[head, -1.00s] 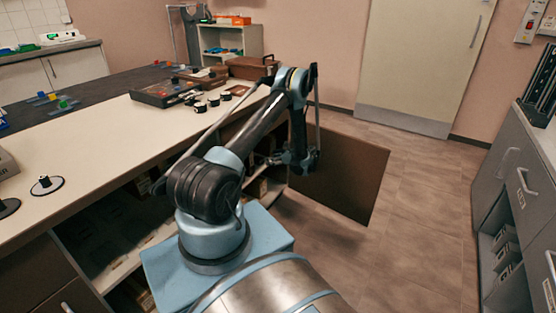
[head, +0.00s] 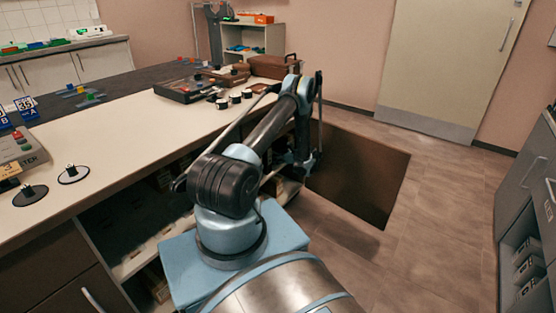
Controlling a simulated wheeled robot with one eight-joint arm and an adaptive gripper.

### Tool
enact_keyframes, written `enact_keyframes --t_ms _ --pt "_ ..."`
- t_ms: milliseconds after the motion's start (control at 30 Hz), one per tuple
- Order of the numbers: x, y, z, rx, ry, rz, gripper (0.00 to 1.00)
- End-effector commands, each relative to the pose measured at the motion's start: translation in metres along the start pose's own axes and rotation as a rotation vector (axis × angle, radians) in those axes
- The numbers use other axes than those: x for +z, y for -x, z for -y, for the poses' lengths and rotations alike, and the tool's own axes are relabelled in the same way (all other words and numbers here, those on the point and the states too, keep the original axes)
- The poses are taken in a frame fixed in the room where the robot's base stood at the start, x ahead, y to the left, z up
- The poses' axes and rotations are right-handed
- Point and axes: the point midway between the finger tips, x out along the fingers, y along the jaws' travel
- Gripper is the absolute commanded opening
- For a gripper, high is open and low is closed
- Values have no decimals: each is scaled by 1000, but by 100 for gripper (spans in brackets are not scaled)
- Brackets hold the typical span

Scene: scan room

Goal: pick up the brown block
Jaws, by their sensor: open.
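My gripper (head: 301,165) hangs at the end of my arm, beside the front of the long counter near its open cupboard door. It is small and dark here, but its jaws are open and nothing shows between them. I cannot tell for certain which thing is the brown block. A small flat brown piece (head: 262,88) lies on the counter just left of my arm, partly hidden by it. A larger brown case (head: 268,67) with a handle stands behind it.
The counter (head: 130,133) holds a dark tray (head: 185,88), several black round pieces and a button panel (head: 20,150) at left. The open brown door (head: 360,170) sticks out over the floor. Grey drawers (head: 520,200) stand right; tiled floor between is clear.

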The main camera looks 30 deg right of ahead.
Motion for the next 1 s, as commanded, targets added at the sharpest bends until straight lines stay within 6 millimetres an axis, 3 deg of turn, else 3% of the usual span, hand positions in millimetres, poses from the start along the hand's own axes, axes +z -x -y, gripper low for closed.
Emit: enact_keyframes --t_ms 133,367,733,1000 --pt "0 0 0 0 0 0 65" --pt "0 0 0 0 0 0 17" --pt "0 0 -4 1 1 0 17" --pt "-1 2 -17 7 3 0 17"
